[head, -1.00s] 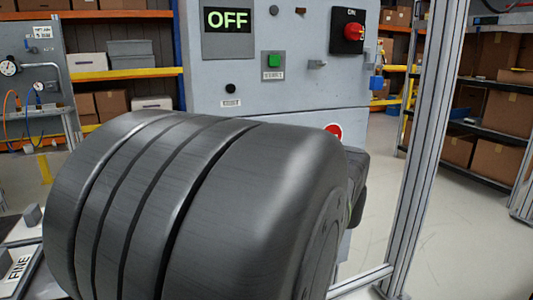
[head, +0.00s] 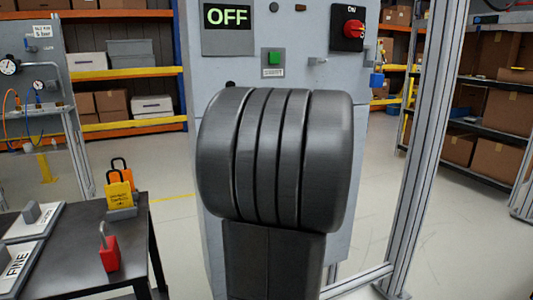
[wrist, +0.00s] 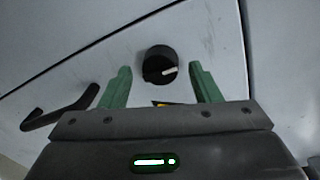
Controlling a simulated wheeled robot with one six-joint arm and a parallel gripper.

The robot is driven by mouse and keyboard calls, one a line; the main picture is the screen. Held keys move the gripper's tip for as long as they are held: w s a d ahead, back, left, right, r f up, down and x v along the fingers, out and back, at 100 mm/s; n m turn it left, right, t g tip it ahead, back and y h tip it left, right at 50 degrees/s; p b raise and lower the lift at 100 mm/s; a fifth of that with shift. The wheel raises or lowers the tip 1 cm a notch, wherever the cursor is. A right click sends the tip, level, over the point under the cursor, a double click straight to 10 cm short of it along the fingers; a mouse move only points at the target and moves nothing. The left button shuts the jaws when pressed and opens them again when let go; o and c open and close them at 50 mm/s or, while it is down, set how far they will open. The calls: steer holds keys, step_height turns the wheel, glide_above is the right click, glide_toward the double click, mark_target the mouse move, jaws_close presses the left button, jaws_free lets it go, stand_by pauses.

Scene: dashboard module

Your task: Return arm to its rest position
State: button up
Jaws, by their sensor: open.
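My gripper (wrist: 160,68) shows in the wrist view with its two green fingers spread apart and nothing held between them. Beyond the fingers, a black rotary knob (wrist: 158,66) with a pale pointer sits on a grey panel face. A black bar handle (wrist: 60,110) is left of the fingers. In the head view my dark arm link stands in front of the grey control cabinet (head: 215,72) and covers its middle. The gripper itself is hidden in the head view.
The cabinet carries an OFF display (head: 228,16), a green button (head: 274,57) and a red rotary switch (head: 352,29). An aluminium post (head: 425,150) stands right.

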steer(key=shift+m+y+p, duration=0.5)
steer(key=shift+m+p, duration=7.6)
steer(key=shift+p, duration=3.15)
steer(key=shift+a+f, duration=0.1)
